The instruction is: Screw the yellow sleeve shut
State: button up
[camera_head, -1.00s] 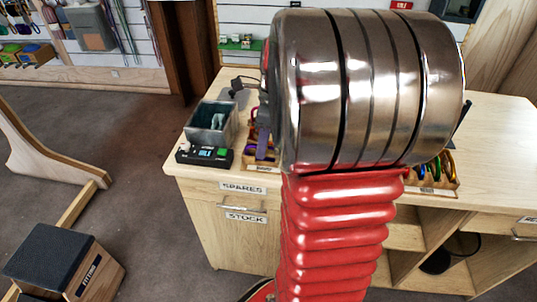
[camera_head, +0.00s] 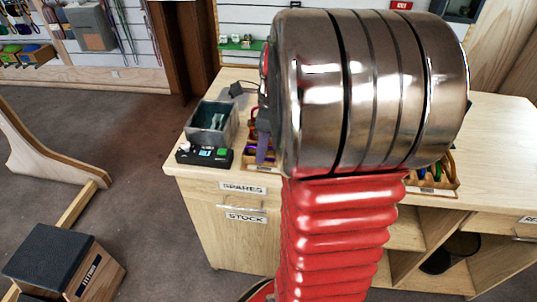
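No yellow sleeve shows in this view. The large metal joint and red ribbed link of my own arm fill the middle of the picture and hide much of the counter top behind them. My gripper does not show; it is hidden behind the arm or out of the picture. Colored carabiners in a wooden tray (camera_head: 447,187) show partly at the right of the arm. Another wooden tray (camera_head: 250,166) shows partly at its left, with a purple piece (camera_head: 262,151) by it.
A grey bin (camera_head: 231,117) and a black device with a green button (camera_head: 204,156) stand at the counter's (camera_head: 205,176) left end. A dark-topped fitting box (camera_head: 50,259) is on the floor at lower left. The counter's right part looks clear.

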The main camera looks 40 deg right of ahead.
jog(key=shift+f, duration=1.05)
jog(key=shift+w+d, duration=0.45)
jog(key=shift+d, duration=0.15)
jog(key=shift+r, duration=0.15)
jog(key=shift+r, duration=4.9)
